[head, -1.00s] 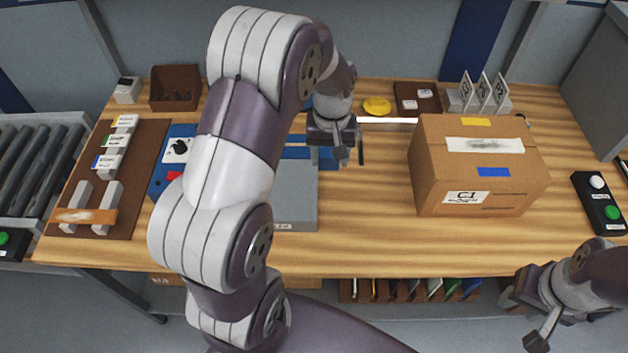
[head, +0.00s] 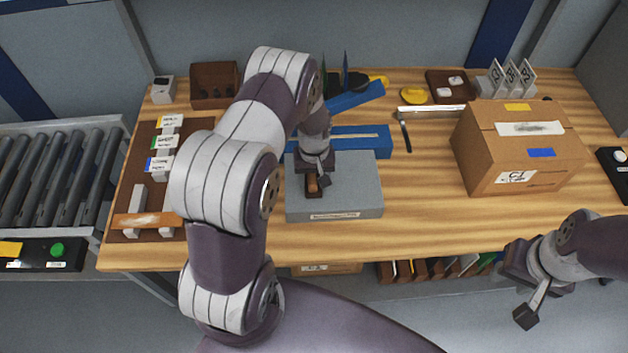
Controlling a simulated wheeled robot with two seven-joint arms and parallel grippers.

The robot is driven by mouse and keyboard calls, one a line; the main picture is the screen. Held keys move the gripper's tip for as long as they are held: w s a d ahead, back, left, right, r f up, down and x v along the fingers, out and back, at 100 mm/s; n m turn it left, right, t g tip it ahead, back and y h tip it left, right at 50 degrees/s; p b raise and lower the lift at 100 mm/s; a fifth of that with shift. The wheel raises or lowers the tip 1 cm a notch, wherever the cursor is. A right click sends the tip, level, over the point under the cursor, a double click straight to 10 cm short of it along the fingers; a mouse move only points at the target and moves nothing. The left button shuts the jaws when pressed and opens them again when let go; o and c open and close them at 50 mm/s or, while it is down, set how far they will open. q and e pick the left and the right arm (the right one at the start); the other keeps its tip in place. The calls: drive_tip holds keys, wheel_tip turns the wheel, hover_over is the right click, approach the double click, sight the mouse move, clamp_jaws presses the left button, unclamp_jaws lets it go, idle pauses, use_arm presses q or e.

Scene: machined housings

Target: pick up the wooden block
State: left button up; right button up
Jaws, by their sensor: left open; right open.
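A small brown wooden block (head: 312,184) shows on top of the grey plate (head: 352,191), partly hidden by my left gripper. My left gripper (head: 318,187) is open and low over the plate, right at the block. Its fingers are close to the block; I cannot tell if they touch it. My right gripper (head: 520,293) is open and empty, in front of the table's front edge at the lower right.
A cardboard box (head: 485,150) stands on the right. Blue bars (head: 365,140) lie behind the plate. On the left, a brown board (head: 125,200) holds white labelled pieces and a wooden bar (head: 150,220) on supports. The table between plate and box is clear.

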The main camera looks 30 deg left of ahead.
use_arm(q)
drive_tip(key=shift+s+a+f, duration=0.1)
drive_tip(key=shift+s+a, duration=0.05)
drive_tip(key=shift+c, duration=1.3)
drive_tip(key=shift+a, duration=0.1)
drive_tip(key=c, duration=0.5)
drive_tip(key=shift+d, duration=0.2)
clamp_jaws()
